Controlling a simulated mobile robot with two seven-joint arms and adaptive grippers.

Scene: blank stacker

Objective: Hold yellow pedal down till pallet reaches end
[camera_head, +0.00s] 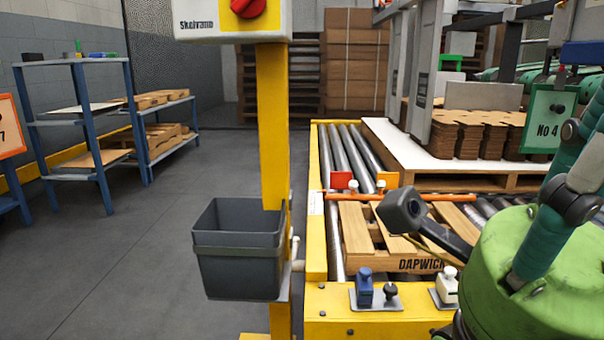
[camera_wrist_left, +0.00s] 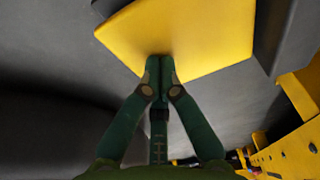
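A flat yellow plate, which looks like the yellow pedal (camera_wrist_left: 180,35), fills the top middle of the left wrist view. My left gripper (camera_wrist_left: 160,62) has its fingers together, with the tips at the plate's near edge; they seem to touch it, but I cannot tell whether it is pressed down. Neither shows in the head view. A wooden pallet (camera_head: 422,264) marked DAPWICK lies on the rollers (camera_head: 352,155), partly hidden. My right gripper's green body (camera_head: 525,265) is large at the right of the head view; its fingertips are out of sight.
A yellow post (camera_head: 272,120) carries a red knob (camera_head: 250,6) and a grey bin (camera_head: 240,262). Blue and white controls (camera_head: 364,288) sit on the yellow conveyor frame (camera_head: 330,303). Stacked brown blanks (camera_head: 470,135) stand behind. The floor at left is clear up to blue shelves (camera_head: 80,120).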

